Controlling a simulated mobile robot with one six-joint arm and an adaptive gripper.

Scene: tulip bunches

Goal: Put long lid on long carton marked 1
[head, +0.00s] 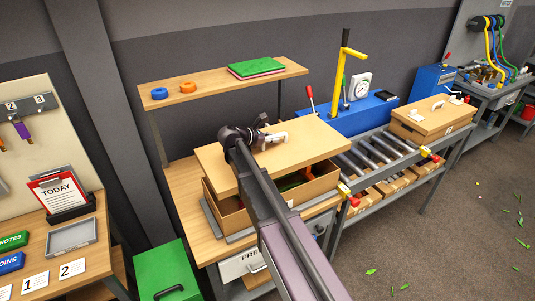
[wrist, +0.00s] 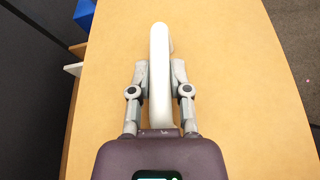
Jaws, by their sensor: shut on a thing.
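The long lid (head: 316,143) is a flat tan board with a white handle (wrist: 160,40) standing on its top. My gripper (head: 270,138) is shut on this handle, with a finger on each side of it in the wrist view. The lid's plain top (wrist: 245,85) fills most of that view. In the head view the lid is over an open long carton (head: 234,214) on the wooden bench, with a gap at the near side. Green and red contents show inside. The lid and my arm hide much of the carton, and I see no number on it.
A lidded carton (head: 432,121) stands on the roller conveyor (head: 372,157) at right. A blue machine (head: 362,117) with a yellow post and dial is behind. A shelf (head: 205,87) with tape rolls and folded sheets is above the bench's back. A green box (head: 165,272) is at lower left.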

